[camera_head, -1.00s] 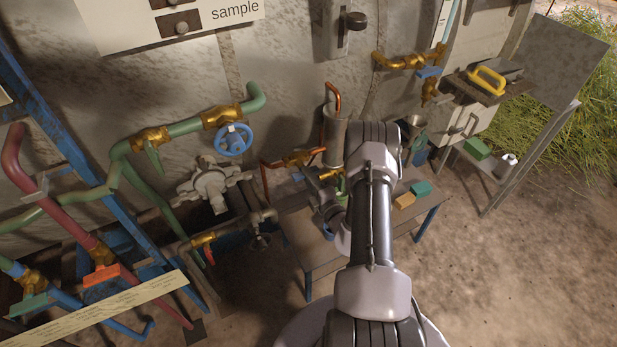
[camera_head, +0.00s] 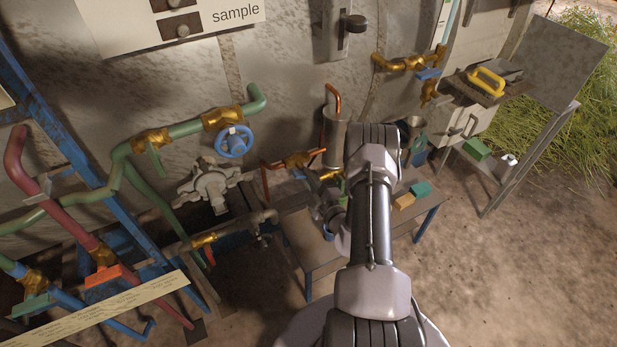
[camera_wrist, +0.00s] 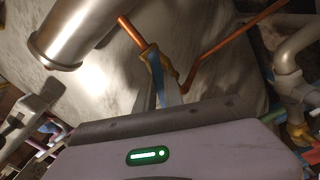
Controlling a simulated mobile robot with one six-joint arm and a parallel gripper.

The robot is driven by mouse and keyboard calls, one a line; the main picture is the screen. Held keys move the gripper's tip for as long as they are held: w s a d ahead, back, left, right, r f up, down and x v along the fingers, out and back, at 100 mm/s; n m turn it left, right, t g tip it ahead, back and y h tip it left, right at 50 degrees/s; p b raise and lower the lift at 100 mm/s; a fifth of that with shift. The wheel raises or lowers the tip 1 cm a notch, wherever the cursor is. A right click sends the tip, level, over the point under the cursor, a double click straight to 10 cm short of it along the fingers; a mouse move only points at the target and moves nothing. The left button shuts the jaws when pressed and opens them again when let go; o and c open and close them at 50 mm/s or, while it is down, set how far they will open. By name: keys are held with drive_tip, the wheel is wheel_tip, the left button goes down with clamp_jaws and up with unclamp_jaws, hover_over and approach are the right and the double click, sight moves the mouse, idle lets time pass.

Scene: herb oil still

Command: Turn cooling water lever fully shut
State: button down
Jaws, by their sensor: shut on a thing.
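A blue lever (camera_wrist: 156,72) sits on a brass valve (camera_wrist: 163,66) in a copper line, in the middle of the wrist view. My gripper (camera_wrist: 160,98) is shut on this lever, with one finger on each side. In the head view the brass valve (camera_head: 298,160) is on the copper pipe left of the steel cylinder. My gripper (camera_head: 309,178) reaches it from the lower right and hides part of the lever. The lever's exact angle is hard to tell.
The steel cylinder (camera_head: 336,135) stands close behind my wrist. Below is a low table (camera_head: 318,255) with a tan block (camera_head: 403,201) and a teal block (camera_head: 420,189). A blue handwheel (camera_head: 234,141) is to the left. Open floor lies at the right.

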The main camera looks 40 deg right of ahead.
drive_tip(key=m, duration=1.3)
drive_tip(key=shift+p, duration=0.4)
drive_tip(key=shift+m, duration=0.3)
drive_tip(key=c, duration=1.5)
unclamp_jaws()
drive_tip(key=shift+o, duration=0.2)
drive_tip(key=p+v, duration=0.3)
drive_tip(key=v, duration=1.4)
drive_tip(key=shift+s+a+p, duration=0.15)
drive_tip(key=shift+s+p, duration=0.05)
drive_tip(key=shift+p, duration=0.15)
